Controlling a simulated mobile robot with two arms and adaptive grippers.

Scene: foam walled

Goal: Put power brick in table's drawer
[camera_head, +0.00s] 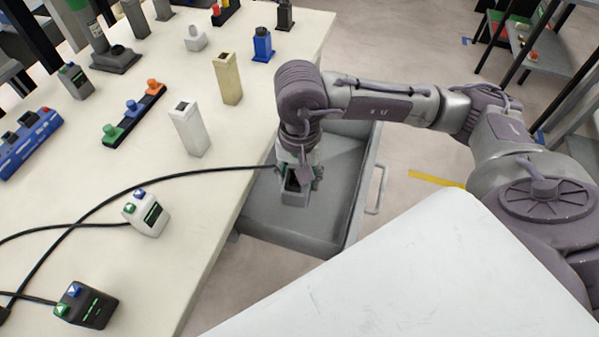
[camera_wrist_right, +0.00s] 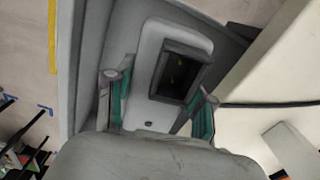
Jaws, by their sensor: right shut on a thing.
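My right gripper (camera_head: 298,172) points down over the open grey drawer (camera_head: 262,215) at the table's right side. It is shut on a grey block with a dark-framed recess, which I take as the power brick (camera_head: 295,194). In the right wrist view the power brick (camera_wrist_right: 155,60) sits between the green-lined fingers of the right gripper (camera_wrist_right: 160,108). The block is within the drawer's outline; whether it touches the drawer floor I cannot tell. The fingers partly hide its sides. My left gripper is not in view.
The white table (camera_head: 95,190) holds several devices and blocks, including a white block (camera_head: 189,130) and a beige block (camera_head: 227,79). A black cable (camera_head: 190,174) runs across it to beside my right gripper; its end is hidden. The drawer's handle (camera_head: 377,190) faces right.

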